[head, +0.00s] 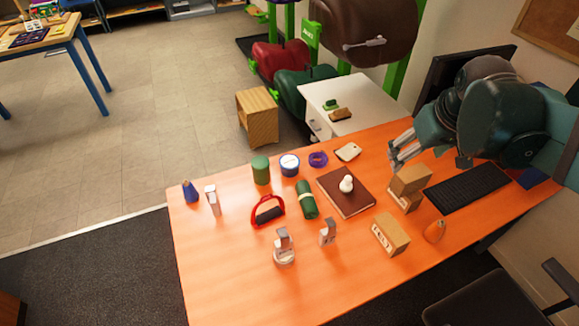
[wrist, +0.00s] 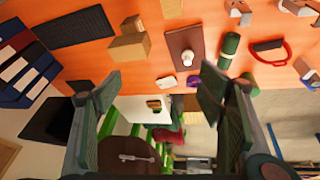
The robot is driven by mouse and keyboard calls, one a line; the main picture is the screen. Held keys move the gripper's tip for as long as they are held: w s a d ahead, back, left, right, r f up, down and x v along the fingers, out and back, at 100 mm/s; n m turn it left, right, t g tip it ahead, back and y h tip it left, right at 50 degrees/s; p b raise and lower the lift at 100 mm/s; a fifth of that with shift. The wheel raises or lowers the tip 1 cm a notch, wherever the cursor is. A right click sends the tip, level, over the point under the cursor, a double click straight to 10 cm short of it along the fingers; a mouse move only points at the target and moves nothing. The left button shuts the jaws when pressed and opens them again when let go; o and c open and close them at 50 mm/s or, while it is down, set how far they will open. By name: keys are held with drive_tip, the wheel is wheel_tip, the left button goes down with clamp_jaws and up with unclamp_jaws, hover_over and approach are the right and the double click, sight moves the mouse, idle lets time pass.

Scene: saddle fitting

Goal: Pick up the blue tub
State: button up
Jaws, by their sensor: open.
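The blue tub (head: 289,165) is a short round container with a pale top. It stands upright at the back of the orange table, between a green can (head: 261,170) and a purple ring (head: 318,159). In the wrist view the tub (wrist: 225,61) shows small beside the right finger, perhaps partly covered by it. My gripper (head: 396,152) is open and empty above the table's back right, well to the right of the tub and apart from it.
A green roll (head: 307,199) and a red-handled item (head: 267,210) lie in front of the tub. A brown book (head: 346,191) bears a white knobbed piece (head: 346,184). Cardboard boxes (head: 390,234) and a keyboard (head: 466,187) are on the right. The table's front left is clear.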

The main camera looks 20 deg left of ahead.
drive_tip(key=w+a+f+n+g, duration=0.1)
drive_tip(key=w+a+f+n, duration=0.25)
drive_tip(key=w+a, duration=0.55)
drive_tip(key=n+g+h, duration=0.1)
drive_tip(key=n+g, duration=0.2)
drive_tip(key=n, duration=0.5)
hover_over(290, 161)
drive_tip(key=f, duration=2.3)
drive_tip(key=shift+d+f, duration=0.4)
drive_tip(key=shift+a+f, duration=0.35)
drive_tip(key=shift+f, duration=0.05)
drive_tip(key=shift+s, duration=0.1)
drive_tip(key=shift+f, duration=1.25)
